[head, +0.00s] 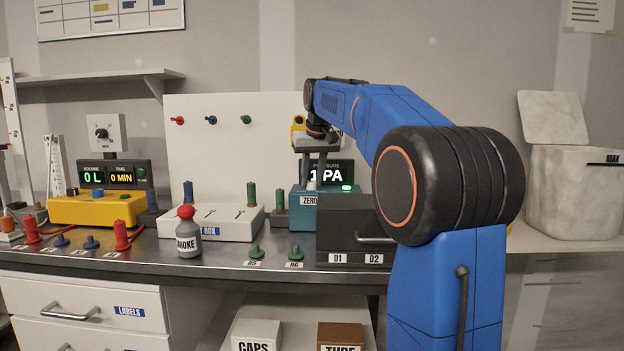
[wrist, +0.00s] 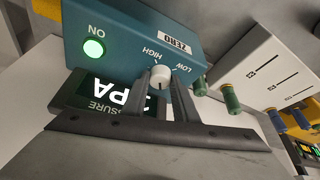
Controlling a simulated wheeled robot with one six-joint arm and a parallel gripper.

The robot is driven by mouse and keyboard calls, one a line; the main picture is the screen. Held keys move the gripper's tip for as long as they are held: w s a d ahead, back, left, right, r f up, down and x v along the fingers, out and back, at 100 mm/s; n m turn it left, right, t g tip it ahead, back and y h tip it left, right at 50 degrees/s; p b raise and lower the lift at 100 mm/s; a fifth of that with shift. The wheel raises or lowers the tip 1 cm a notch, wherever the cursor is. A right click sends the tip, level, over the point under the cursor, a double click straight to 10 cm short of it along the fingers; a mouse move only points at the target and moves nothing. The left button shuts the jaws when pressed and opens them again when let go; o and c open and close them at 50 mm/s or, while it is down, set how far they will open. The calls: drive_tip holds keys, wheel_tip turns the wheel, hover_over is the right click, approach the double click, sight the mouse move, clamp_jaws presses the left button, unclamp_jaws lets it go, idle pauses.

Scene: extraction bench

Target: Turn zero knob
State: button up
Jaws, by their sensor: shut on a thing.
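The zero knob (wrist: 161,75) is a small white knob on the teal pressure box (wrist: 120,35), by the HIGH, LOW and ZERO labels. In the wrist view my gripper (wrist: 165,85) has one finger on each side of the knob and is shut on it. In the head view the teal box (head: 297,223) stands at the back of the bench, and my gripper (head: 313,155) reaches down over it from above. The display reads 1 PA, and a green ON light (wrist: 94,48) glows on the box.
A dark drawer unit (head: 345,228) marked D1 and D2 stands just right of the teal box. A white box (head: 230,229) and a SMOKE bottle (head: 188,240) stand to its left. Green plugs (head: 256,252) lie along the front edge. A yellow meter (head: 95,210) is farther left.

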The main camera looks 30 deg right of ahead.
drive_tip(key=o, duration=1.1)
drive_tip(key=shift+c, duration=0.2)
drive_tip(key=v, duration=1.7)
drive_tip(key=shift+s+r, duration=0.15)
drive_tip(key=shift+s, duration=0.05)
